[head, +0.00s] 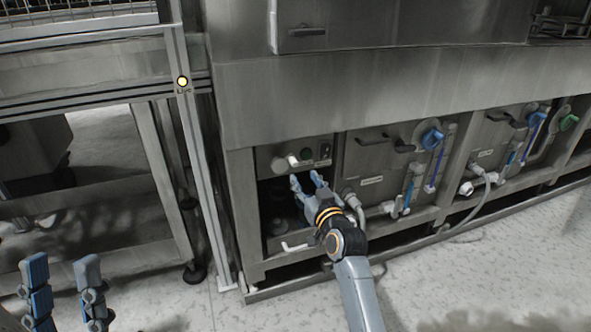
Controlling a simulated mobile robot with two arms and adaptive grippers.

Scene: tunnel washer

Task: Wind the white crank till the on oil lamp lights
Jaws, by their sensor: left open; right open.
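The white crank (280,164) sits on a small grey panel at the lower left of the washer, with a pale knob sticking out to its right. A small dark-green round part (307,154), perhaps the oil lamp, is just right of it and does not look lit. My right gripper (307,178) is open and empty, just below and slightly right of the crank, fingers pointing up at the panel. It appears apart from the crank, though depth is hard to judge. My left gripper (62,263) is open and empty at the lower left, far from the panel.
A small dark switch plate (325,151) is right of the green part. A white bent handle (297,246) is below my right gripper. Hoses and blue valves (432,138) are to the right. A metal frame post (196,170) with a yellow button stands left. The floor in front is clear.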

